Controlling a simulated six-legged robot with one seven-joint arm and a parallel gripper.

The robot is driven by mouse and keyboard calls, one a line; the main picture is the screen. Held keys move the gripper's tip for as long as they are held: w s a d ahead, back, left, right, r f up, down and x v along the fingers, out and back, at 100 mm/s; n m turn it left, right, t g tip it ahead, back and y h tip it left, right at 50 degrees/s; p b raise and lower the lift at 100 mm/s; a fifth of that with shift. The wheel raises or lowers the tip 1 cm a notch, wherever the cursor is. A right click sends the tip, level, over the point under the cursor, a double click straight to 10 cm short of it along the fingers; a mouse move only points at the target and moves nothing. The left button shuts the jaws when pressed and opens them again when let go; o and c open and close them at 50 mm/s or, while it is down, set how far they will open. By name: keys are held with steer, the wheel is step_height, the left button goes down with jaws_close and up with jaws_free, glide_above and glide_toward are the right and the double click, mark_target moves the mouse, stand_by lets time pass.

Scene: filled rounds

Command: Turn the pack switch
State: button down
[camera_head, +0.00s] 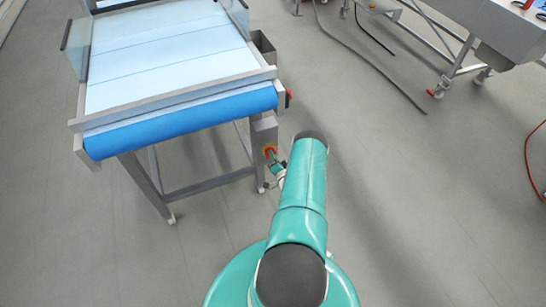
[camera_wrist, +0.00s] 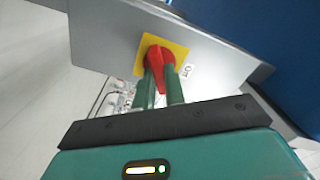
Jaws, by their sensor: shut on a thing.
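The pack switch (camera_wrist: 158,60) is a red rotary handle on a yellow plate (camera_wrist: 180,53), set on a grey metal box (camera_wrist: 110,40) in the wrist view. My gripper (camera_wrist: 162,80) has its two green fingers closed on the red handle, one on each side. In the head view the switch (camera_head: 269,150) shows small at the conveyor's right front leg, with my gripper (camera_head: 275,163) at it, partly hidden by my arm. A white label with dark lettering, seemingly "ON" (camera_wrist: 187,72), sits right of the handle.
The conveyor (camera_head: 170,55) with a pale belt and blue front roller (camera_head: 180,122) stands at the left. A metal bench (camera_head: 505,35) is at the upper right. Dark cables (camera_head: 370,62) and a red hose (camera_head: 530,160) lie on the floor. Grey floor at the right is otherwise clear.

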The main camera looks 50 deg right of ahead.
steer(key=shift+m, duration=0.4)
steer(key=c, duration=1.5)
jaws_free()
steer(key=shift+o, duration=0.2)
steer(key=v, duration=1.4)
